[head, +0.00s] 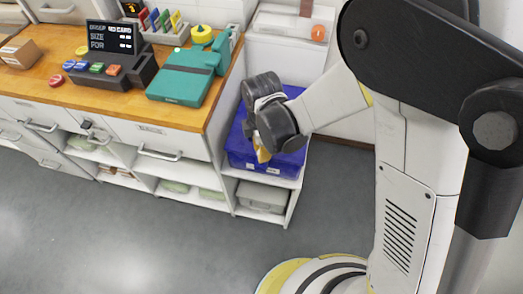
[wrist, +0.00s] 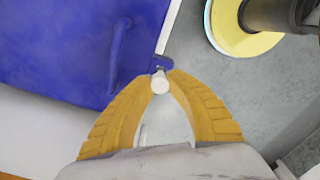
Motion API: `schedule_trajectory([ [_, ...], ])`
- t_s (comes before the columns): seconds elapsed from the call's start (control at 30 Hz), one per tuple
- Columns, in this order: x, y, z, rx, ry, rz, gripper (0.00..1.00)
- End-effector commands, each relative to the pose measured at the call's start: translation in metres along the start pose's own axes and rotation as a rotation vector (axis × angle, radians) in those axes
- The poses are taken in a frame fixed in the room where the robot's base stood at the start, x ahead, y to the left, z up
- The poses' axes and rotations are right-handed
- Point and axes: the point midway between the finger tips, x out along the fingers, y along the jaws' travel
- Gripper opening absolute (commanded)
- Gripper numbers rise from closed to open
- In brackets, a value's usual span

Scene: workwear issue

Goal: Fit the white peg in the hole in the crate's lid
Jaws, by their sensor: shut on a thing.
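The blue crate (head: 238,150) stands on a low white shelf unit at the right end of the counter. In the wrist view its blue lid (wrist: 60,45) fills the upper left, with a raised handle-like ridge. My gripper (head: 263,156) is in front of the crate in the head view, hiding part of it. In the wrist view its yellow fingers (wrist: 160,78) are shut on the white peg (wrist: 160,84), whose round end shows between the tips. The peg end appears beside a small blue tab (wrist: 162,62) at the crate's edge. I cannot make out the lid's hole, nor whether the peg touches the crate.
The wooden counter (head: 135,95) holds a teal case (head: 182,78), a dark sign (head: 111,37) and small coloured items. A grey box (head: 262,196) sits on the shelf below the crate. The grey floor (head: 140,230) in front is clear.

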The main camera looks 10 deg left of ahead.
Motion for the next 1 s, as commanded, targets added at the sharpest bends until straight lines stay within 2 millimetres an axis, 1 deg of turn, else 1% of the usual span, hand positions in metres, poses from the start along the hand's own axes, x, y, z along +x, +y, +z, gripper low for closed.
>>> schedule_trajectory([
  [1.0,0.020,0.000,0.000,0.000,0.000,0.000,0.06],
])
